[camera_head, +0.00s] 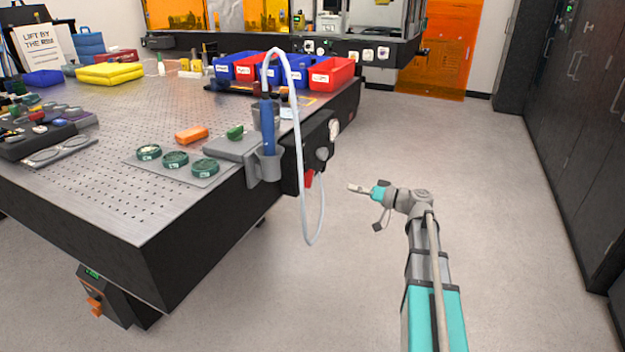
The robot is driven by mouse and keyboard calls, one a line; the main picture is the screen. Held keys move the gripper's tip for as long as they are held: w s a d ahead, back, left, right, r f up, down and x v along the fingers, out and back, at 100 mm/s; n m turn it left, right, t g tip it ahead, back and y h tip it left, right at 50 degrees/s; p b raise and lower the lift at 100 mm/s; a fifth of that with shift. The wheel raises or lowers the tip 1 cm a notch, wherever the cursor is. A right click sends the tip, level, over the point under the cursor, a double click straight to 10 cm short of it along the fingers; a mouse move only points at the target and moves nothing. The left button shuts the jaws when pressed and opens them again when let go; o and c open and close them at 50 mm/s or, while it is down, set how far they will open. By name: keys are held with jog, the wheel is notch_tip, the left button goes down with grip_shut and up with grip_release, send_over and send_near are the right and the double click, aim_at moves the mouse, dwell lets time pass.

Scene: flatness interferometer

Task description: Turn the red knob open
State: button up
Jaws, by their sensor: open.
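A small red knob (308,180) shows low on the black panel (293,160) fixed to the right side of the optical table. The panel also carries a round gauge and a grey knob. The exact turn position of the red knob is too small to tell.
A blue handheld tool (267,128) stands in a grey holder at the table edge, with the white hose (297,110) arching from it. The perforated table (120,190) holds green round parts and bins. Dark cabinets (585,120) line the right. The floor between is clear.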

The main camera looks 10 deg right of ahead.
aim_at(312, 178)
jog(key=x, duration=1.3)
jog(key=shift+w+a, duration=0.25)
jog(key=shift+a, duration=0.05)
jog(key=shift+c, duration=0.3)
grip_shut()
